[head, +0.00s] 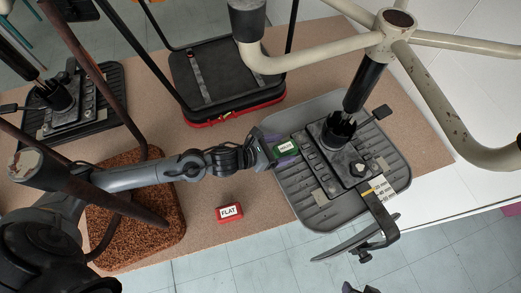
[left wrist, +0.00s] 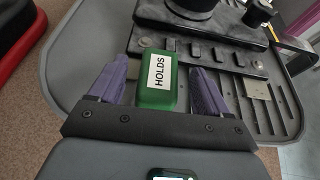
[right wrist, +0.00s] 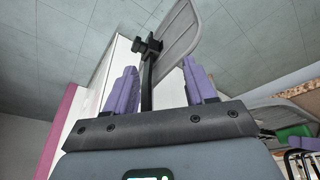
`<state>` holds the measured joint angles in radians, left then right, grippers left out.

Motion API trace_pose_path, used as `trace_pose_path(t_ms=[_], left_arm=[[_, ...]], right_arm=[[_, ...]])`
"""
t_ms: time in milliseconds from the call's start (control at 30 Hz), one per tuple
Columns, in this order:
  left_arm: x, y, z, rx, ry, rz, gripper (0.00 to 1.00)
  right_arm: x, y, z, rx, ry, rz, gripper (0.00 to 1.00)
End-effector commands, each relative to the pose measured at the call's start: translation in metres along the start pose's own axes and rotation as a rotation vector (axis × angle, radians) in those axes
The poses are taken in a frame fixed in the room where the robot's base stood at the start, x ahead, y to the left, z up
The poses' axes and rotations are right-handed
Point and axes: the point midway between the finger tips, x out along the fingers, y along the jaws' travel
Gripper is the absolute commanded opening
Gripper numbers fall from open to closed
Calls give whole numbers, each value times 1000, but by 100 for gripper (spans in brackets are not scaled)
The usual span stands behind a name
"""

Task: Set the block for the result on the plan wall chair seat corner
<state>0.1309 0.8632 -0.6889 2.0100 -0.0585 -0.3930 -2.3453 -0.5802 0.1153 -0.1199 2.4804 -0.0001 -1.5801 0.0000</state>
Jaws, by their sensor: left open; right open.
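A green block labelled HOLDS (head: 286,147) is at the left corner of an upturned grey chair seat (head: 325,217). My left gripper (head: 284,146) is at that corner, open, with its purple fingers on either side of the block. In the left wrist view the green block (left wrist: 158,80) sits between the fingers, with a visible gap on each side. A red block labelled FLAT (head: 229,214) lies on the brown board, left of the grey seat. My right gripper (right wrist: 160,90) is open; a dark bar of the chair shows beyond and between its fingers.
A cream chair base (head: 398,38) stands over the back right. A black seat with red edge (head: 225,80), a rust-coloured cushion (head: 140,225) and another dark seat (head: 110,100) lie around. A bracket with a yellow tag (head: 381,189) sticks out at the front of the grey seat.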

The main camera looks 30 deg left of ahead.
Motion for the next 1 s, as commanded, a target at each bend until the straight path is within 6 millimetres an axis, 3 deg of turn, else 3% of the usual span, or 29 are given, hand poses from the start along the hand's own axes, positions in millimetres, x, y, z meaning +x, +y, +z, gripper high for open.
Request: trace_pose_path(t_ms=[200,433,633,1000], left_arm=[[-44,1,-1,3,5,1,77],[-77,0,-1,2,3,0,77],[-89,0,0,1,1,0,77],[-91,0,0,0,0,0,77]], right_arm=[[-6,1,-2,-3,0,2,55],[-10,2,-3,-8,-1,6,55],[-11,2,-3,-8,-1,6,55],[-11,1,-3,-4,-1,3,55]])
